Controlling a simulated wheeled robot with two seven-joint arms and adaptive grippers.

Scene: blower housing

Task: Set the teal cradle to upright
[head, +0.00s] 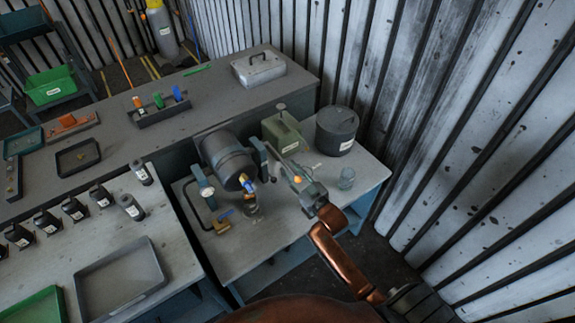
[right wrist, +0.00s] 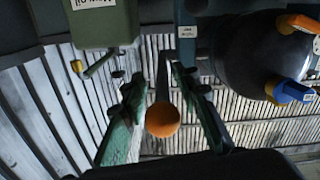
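The dark grey blower housing (head: 228,157) lies on its side at the middle of the right-hand bench, its end with small coloured fittings facing the front. The teal cradle (head: 260,158) shows as a post beside it; a labelled teal part also shows in the right wrist view (right wrist: 187,48). A lever with an orange ball knob (right wrist: 163,119) reaches between my right gripper's fingers. My right gripper (head: 300,178) stands right of the housing; in the right wrist view (right wrist: 163,90) its fingers are apart, one on each side of the lever, with gaps. My left gripper is out of view.
A green box (head: 282,132) and a dark lidded canister (head: 336,131) stand behind my right gripper. The bench's front right is clear.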

